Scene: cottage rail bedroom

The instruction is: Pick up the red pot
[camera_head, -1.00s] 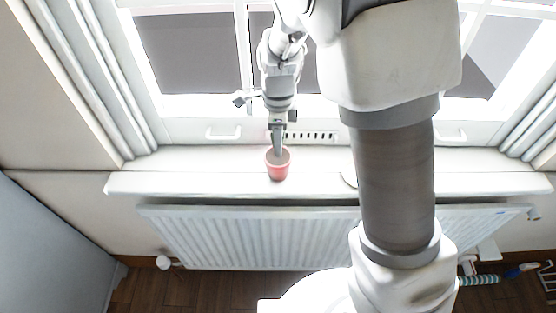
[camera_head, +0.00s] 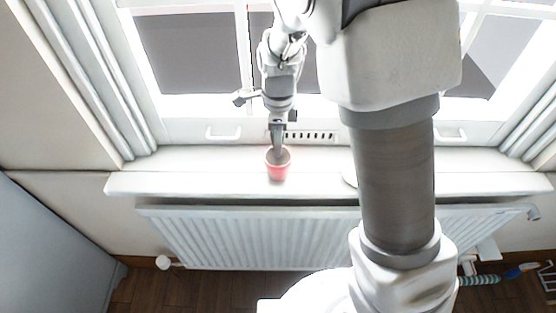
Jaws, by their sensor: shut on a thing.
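The red pot (camera_head: 278,171) is upright at the white windowsill (camera_head: 200,184), near the middle of the view. Its rim and inside face up toward the camera. My gripper (camera_head: 278,152) reaches down to the pot from above, with its fingertips at the rim. It is shut on the pot. The fingertips are small and partly hidden inside the pot, so the exact grip on its wall is hard to see. I cannot tell whether the pot's base touches the sill.
A white radiator (camera_head: 240,240) is below the sill. A window with a handle (camera_head: 223,134) stands behind. The sill left of the pot is clear.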

